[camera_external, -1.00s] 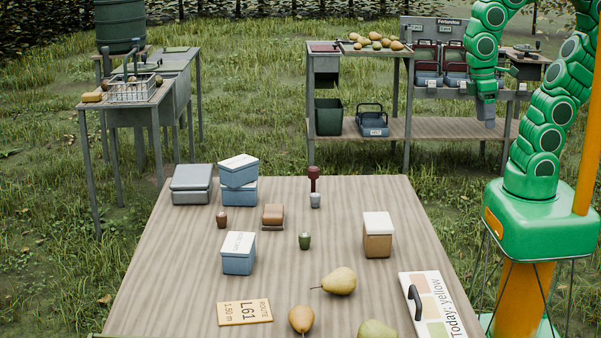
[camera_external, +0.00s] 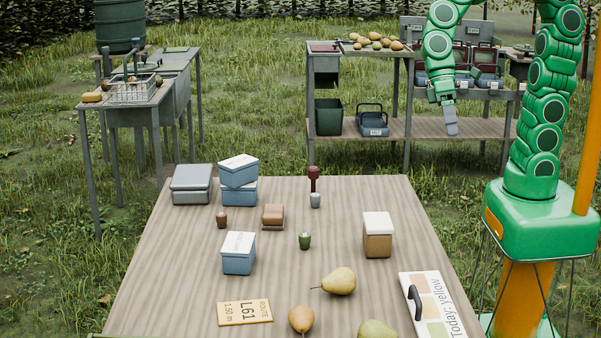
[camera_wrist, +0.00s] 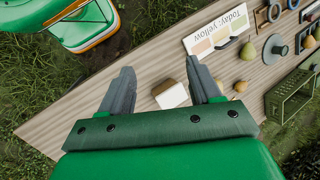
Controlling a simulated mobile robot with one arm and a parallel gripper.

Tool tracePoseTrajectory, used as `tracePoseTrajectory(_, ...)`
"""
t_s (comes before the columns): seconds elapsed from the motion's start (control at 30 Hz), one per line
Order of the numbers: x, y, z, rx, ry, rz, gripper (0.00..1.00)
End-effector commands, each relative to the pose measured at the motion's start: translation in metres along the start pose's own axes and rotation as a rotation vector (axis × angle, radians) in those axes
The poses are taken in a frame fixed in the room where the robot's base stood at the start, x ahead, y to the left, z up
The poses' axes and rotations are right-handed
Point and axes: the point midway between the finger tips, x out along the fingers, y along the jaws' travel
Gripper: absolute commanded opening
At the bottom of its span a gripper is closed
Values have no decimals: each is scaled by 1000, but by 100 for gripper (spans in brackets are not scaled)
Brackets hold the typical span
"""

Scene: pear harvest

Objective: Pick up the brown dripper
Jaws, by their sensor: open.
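The brown dripper looks to be the small dark brown cup-like piece (camera_external: 222,220) on the left half of the table (camera_external: 180,270). A similar green piece (camera_external: 304,241) and a grey one (camera_external: 315,200) stand to its right. My gripper (camera_external: 451,130) hangs in the air beyond the table's right side, far to the right of the brown piece. In the wrist view my gripper (camera_wrist: 162,86) has its two fingers apart with nothing held. I cannot make out the brown piece in the wrist view.
A blue box (camera_external: 238,255), a brown block (camera_external: 273,216), stacked blue boxes (camera_external: 239,190) and a grey box (camera_external: 191,186) surround the brown piece. A white-lidded brown box (camera_external: 377,240) stands on the right. Pears (camera_external: 339,281) lie in front. A dark red tool (camera_external: 313,179) stands behind.

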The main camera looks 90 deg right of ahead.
Motion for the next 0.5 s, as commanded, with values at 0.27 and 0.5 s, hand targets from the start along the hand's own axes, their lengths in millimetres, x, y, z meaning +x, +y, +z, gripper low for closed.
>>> tracePoseTrajectory(0.27, 4, -49, -56, 155, -38, -188, 63)
tracePoseTrajectory(0.5, 4, -81, -112, 313, -70, -347, 63)
